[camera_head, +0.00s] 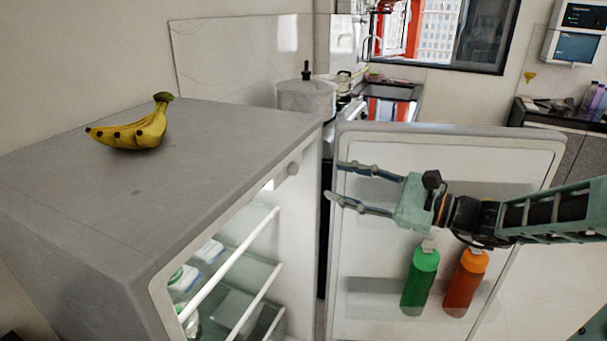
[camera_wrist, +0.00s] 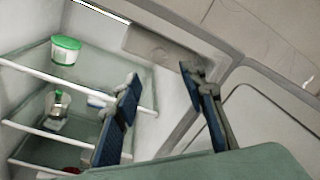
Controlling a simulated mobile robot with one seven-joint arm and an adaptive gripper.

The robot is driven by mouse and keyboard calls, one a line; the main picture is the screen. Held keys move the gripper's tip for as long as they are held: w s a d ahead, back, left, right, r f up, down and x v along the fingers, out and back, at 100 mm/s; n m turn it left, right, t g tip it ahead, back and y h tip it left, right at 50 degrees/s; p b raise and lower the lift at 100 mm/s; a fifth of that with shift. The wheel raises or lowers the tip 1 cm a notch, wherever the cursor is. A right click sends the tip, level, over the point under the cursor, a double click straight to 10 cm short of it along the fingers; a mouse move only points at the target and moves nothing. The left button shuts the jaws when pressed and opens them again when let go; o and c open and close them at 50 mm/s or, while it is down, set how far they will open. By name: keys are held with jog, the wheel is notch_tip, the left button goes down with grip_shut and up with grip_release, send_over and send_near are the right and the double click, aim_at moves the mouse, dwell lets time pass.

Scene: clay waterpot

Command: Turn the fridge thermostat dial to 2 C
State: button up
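The fridge (camera_head: 225,140) stands with its door (camera_head: 450,148) swung open to the right. A small round pale knob, likely the thermostat dial (camera_head: 293,168), sits on the upper inside of the fridge near the right edge of the opening. In the wrist view a faint round dial (camera_wrist: 160,53) shows on a light panel beyond my fingers; its markings are too small to read. My gripper (camera_head: 336,181) is open and empty, in front of the open door, with its fingers pointing left toward the dial. In the wrist view the fingertips (camera_wrist: 160,75) are apart and do not appear to touch the dial.
Bananas (camera_head: 135,132) lie on the fridge top. Inside are shelves (camera_head: 240,255) with containers, one a green-lidded tub (camera_wrist: 65,50). A green bottle (camera_head: 420,280) and an orange bottle (camera_head: 465,282) stand in the door below my arm. A pot (camera_head: 307,97) stands behind.

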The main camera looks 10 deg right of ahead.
aim_at(296, 170)
jog(key=b+x, duration=0.1)
jog(key=x, duration=0.8)
jog(key=shift+f, duration=0.1)
jog(key=shift+c, duration=0.4)
grip_shut()
